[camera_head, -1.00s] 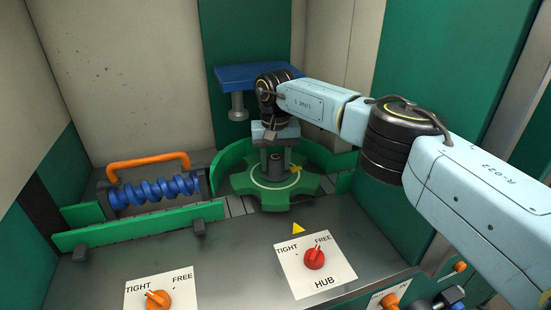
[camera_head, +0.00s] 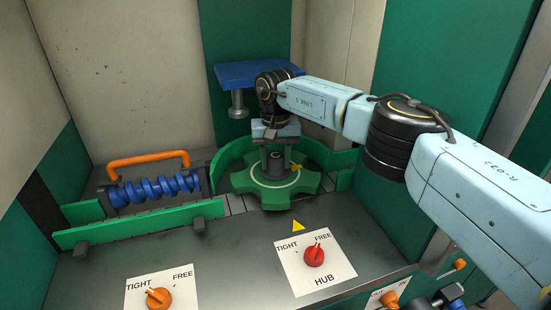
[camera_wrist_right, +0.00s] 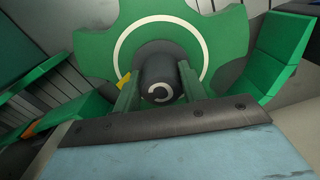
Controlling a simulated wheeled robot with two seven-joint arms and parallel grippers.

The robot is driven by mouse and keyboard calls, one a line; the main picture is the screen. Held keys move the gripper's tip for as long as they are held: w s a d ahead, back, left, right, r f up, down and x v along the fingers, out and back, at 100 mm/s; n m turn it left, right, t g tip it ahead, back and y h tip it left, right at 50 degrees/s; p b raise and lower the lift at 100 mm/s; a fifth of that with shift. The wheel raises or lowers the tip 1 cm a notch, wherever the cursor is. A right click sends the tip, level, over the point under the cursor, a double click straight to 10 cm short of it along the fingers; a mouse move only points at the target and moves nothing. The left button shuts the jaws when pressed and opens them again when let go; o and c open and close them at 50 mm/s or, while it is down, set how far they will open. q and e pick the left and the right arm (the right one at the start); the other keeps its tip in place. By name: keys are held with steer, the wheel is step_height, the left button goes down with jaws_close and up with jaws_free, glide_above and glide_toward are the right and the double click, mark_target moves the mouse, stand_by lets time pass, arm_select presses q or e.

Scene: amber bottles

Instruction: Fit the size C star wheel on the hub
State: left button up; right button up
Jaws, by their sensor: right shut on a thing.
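The green star wheel (camera_head: 245,183) has a pale ring and a dark central boss. It lies level, low inside the curved green guide (camera_head: 232,155). The boss (camera_wrist_right: 160,85) fills the middle of the right wrist view, and its end carries a pale mark like a C. My right gripper (camera_head: 276,160) points down from above, its fingers shut on the boss from both sides. The hub under the wheel is hidden, so I cannot tell whether the wheel is seated. A yellow mark (camera_head: 296,168) shows on the wheel. My left gripper is not in view.
The red HUB knob (camera_head: 314,256) points toward FREE. An orange knob (camera_head: 158,298) stands at front left. A yellow triangle (camera_head: 298,226) marks the deck before the wheel. A blue screw (camera_head: 155,190) lies left behind a green rail (camera_head: 140,226). A blue plate (camera_head: 255,73) overhangs behind.

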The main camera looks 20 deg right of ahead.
steer(key=shift+f+b, duration=0.3)
steer(key=o, duration=1.3)
steer(key=shift+c, duration=0.2)
steer(key=shift+f, duration=0.1)
